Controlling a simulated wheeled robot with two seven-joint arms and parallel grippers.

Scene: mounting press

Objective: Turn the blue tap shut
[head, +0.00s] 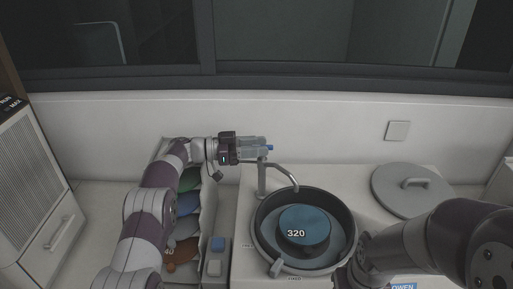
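The blue tap handle (270,147) sits at the top of the grey upright faucet post (262,180), behind the round basin. My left gripper (262,148) reaches in from the left at the height of the handle. Its pale fingers overlap the handle from the left, and the blue end shows just past the fingertips. I cannot tell whether the fingers touch or grip it. My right arm comes in from the lower right; its dark end is beside the basin's right rim, and its fingertips are not clearly visible.
The dark round basin (258,236) holds a blue disc marked 320 (304,222). A grey round lid (403,190) lies on the counter at right. A wall is behind.

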